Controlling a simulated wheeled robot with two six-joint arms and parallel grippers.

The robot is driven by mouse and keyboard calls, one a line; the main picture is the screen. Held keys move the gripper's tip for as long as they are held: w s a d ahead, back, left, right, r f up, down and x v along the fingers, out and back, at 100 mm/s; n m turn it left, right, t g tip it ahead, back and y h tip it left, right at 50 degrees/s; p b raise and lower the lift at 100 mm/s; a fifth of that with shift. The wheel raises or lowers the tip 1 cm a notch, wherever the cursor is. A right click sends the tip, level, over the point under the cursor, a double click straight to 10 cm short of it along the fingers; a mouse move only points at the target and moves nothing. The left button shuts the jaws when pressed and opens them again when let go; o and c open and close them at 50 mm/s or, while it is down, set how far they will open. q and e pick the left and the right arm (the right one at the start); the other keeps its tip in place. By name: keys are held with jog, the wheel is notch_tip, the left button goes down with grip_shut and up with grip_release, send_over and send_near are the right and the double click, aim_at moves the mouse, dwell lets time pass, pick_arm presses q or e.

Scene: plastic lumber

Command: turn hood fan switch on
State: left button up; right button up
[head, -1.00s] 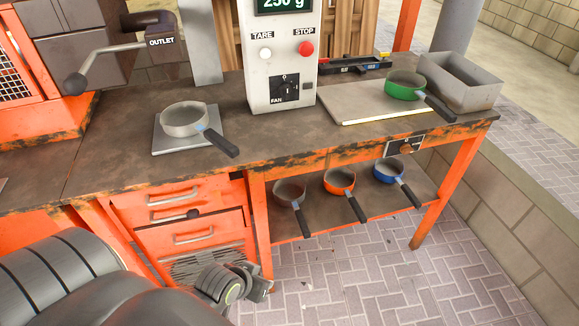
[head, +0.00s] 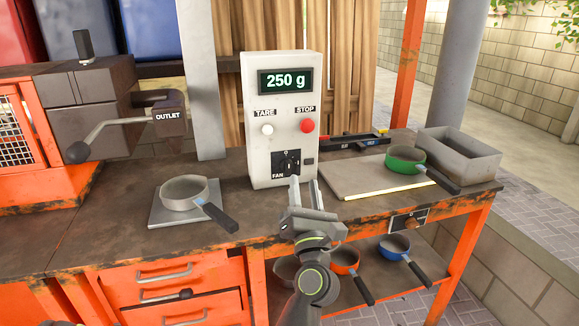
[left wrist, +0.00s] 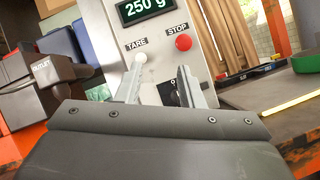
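My right gripper is out of view.
The box has a display reading 250 g, a white TARE button (head: 267,129) and a red STOP button (head: 307,126). A pan (head: 183,193) on a scale plate stands left. A green pan (head: 405,158) and grey bin (head: 460,160) stand right. An outlet lever (head: 115,136) juts out left.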

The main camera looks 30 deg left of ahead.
pick_arm(q)
jog(key=w+f+n+g+h, duration=0.1)
jog(key=w+f+n+g, duration=0.35)
jog(key=n+g, duration=0.2)
jog(key=n+p, duration=0.1)
send_near(289, 164)
jog(key=x, duration=0.9)
jog(key=shift+w+a+r, duration=0.1)
jog(key=shift+a, duration=0.1)
jog(key=c, duration=0.6)
